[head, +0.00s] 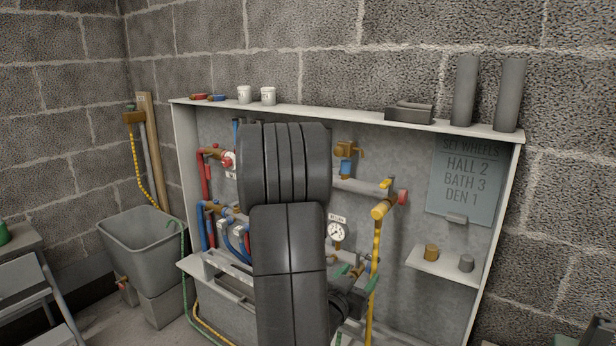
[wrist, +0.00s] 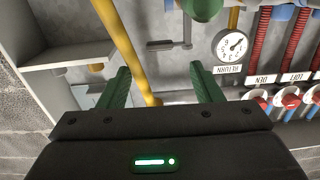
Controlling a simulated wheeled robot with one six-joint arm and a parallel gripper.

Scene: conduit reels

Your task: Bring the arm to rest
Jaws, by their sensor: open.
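My arm rises in front of the middle of the wall cabinet (head: 410,112) in the head view and hides much of its pipework. My gripper (head: 355,273) shows low, just right of the arm, with green fingers partly hidden. In the wrist view my gripper (wrist: 160,68) has its two green fingers spread wide, with nothing held between them. A yellow pipe (wrist: 118,40) passes behind the fingers; I cannot tell how close it is. The round gauge (wrist: 230,46) is beyond the right finger, and also shows in the head view (head: 336,232).
The yellow pipe (head: 375,285) stands right of my gripper. A small shelf (head: 445,262) holds a brass and a grey piece. A sign (head: 465,180) hangs above it. A grey tub (head: 140,250) stands at left. Red and white wheels (wrist: 290,101) line the wrist view's right.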

